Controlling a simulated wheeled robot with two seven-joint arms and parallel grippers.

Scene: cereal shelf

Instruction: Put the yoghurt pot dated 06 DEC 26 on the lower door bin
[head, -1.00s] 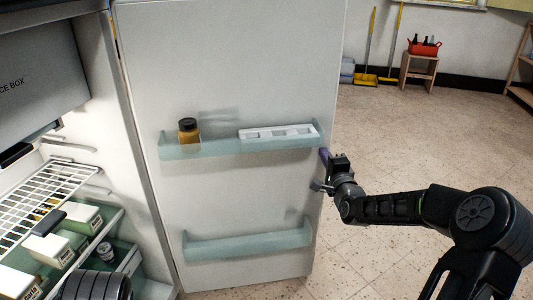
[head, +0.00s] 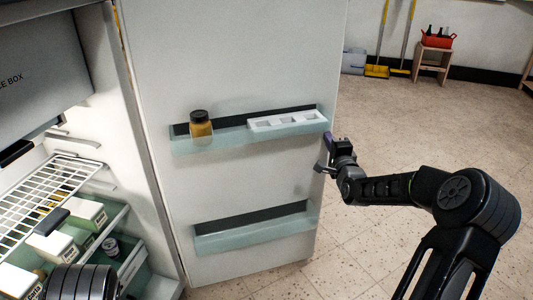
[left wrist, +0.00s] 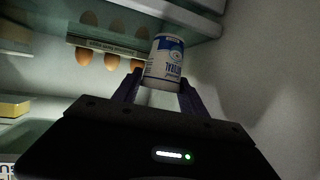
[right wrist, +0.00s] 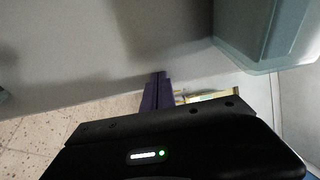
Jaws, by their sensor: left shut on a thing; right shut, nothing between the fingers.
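A white yoghurt pot (left wrist: 165,60) with blue print is between the fingers of my left gripper (left wrist: 160,92), which is shut on it inside the fridge. Its date cannot be read. A small pot (head: 110,247) shows low in the fridge in the head view; I cannot tell whether it is the held one. The lower door bin (head: 255,235) is on the open fridge door and looks empty. My right gripper (head: 328,150) is shut and empty at the door's outer edge, below the upper bin's right end. Its closed fingers show in the right wrist view (right wrist: 157,92).
The upper door bin (head: 232,140) holds a brown jar (head: 200,124) and a white tray (head: 285,121). A wire shelf (head: 45,195) and several cartons (head: 85,212) are in the fridge. Eggs (left wrist: 97,58) sit near the held pot.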

